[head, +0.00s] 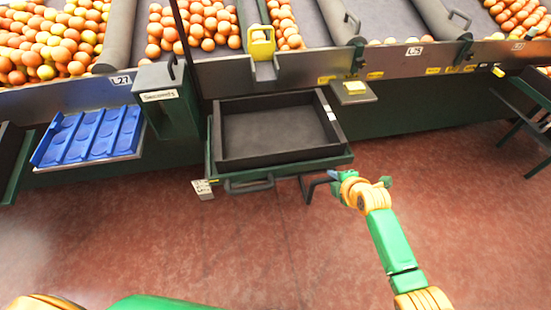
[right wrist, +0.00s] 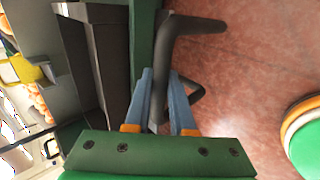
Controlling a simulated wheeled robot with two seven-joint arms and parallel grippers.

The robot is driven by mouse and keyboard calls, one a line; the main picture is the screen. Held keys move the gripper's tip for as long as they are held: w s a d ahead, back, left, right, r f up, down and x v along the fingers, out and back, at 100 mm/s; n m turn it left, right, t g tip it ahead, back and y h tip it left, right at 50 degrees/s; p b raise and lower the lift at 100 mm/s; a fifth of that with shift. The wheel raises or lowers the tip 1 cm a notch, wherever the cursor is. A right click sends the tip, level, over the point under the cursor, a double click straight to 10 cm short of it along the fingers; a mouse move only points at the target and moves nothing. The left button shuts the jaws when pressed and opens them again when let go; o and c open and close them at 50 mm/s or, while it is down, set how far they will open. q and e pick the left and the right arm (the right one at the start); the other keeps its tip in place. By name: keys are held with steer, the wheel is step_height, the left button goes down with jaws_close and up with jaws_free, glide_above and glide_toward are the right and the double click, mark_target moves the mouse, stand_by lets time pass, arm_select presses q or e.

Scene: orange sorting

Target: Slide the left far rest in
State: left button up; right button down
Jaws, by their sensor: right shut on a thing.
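A green-edged rest (head: 343,160) is pulled out from the line's front and carries an empty dark crate (head: 222,130). A dark handle (head: 248,186) is on its front edge. A dark bent bar (head: 306,190) stands out near the rest's front right corner. My right gripper (head: 335,176) is at that bar. In the right wrist view, its two blue fingers (right wrist: 163,100) are shut on the dark bent bar (right wrist: 168,45), beside the green edge. My left gripper is not in view; only parts of my left arm show at the bottom left.
To the left, another support holds a blue tray (head: 88,135), beside a green post marked "Seconds" (head: 158,96). A small scale-like box (head: 354,91) stands right of the crate. Oranges lie on the line behind. The red floor (head: 200,250) in front is clear.

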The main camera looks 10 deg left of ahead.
steer(key=shift+w+a+f+b, duration=0.1)
steer(key=shift+w+a+b, duration=0.25)
steer(key=shift+w+b, duration=0.55)
steer(key=shift+w+a+b, duration=0.3)
steer(key=shift+w+b, duration=0.6)
steer(key=shift+c, duration=2)
jaws_free()
step_height(320, 180, up, 7)
steer(key=p, duration=0.7)
